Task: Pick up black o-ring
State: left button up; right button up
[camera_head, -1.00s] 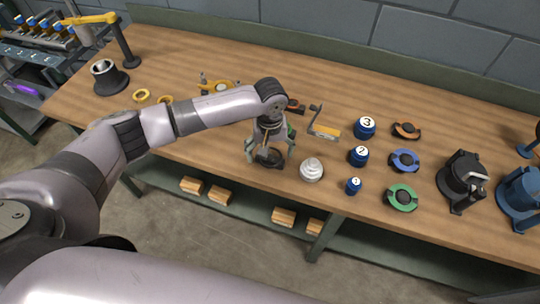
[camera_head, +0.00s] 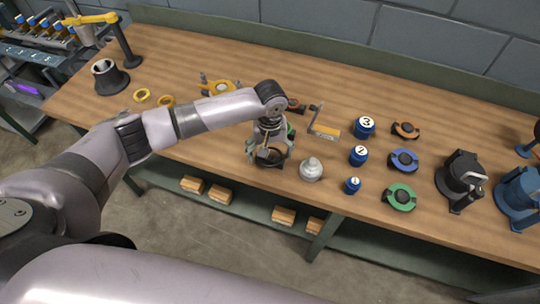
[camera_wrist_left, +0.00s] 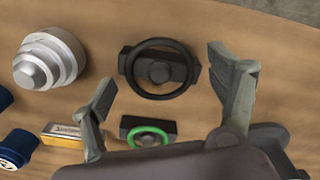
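The black o-ring (camera_wrist_left: 188,51) rests around the raised round middle of a dark holder (camera_wrist_left: 159,72) on the workbench, as the left wrist view shows. My left gripper (camera_wrist_left: 158,72) is open, with one finger on each side of the view and the ring in the space ahead of them. In the head view, my left gripper (camera_head: 268,155) points down over the ring at the front edge of the bench, and partly hides it. I see no grip on the ring. My right gripper is in neither view.
A silver stepped cone (camera_head: 311,169) stands right beside the ring's holder. A holder with a green ring (camera_wrist_left: 148,136) is close to my gripper. Numbered blue cylinders (camera_head: 358,156) and coloured ring holders (camera_head: 404,160) stand further right. The bench's front edge is near.

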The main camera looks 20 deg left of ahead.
pick_arm(q)
jog(key=c, duration=0.7)
jog(key=shift+o, duration=0.2)
